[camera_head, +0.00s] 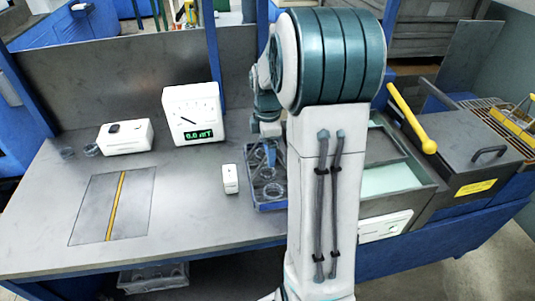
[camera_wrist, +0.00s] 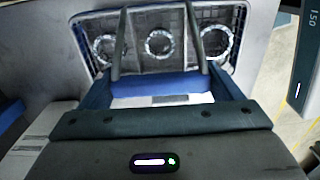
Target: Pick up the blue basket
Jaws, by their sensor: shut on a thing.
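The blue basket (camera_head: 270,207) stands on the grey worktop, partly hidden behind my arm. It has mesh walls and holds rings. In the wrist view the basket (camera_wrist: 215,20) fills the top of the picture, with three shiny rings in a row inside. My gripper (camera_head: 269,152) is above the basket, pointing down. In the wrist view its two dark fingers (camera_wrist: 157,25) reach over the basket. The gripper is shut on the basket, though the exact place of contact is hard to see. The basket looks level and at or very close to the worktop.
A small white box (camera_head: 230,179) stands just left of the basket. A display unit (camera_head: 193,115) and a white device (camera_head: 125,137) stand farther back. A machine with a yellow handle (camera_head: 411,116) is on the right. The left worktop (camera_head: 55,225) is mostly clear.

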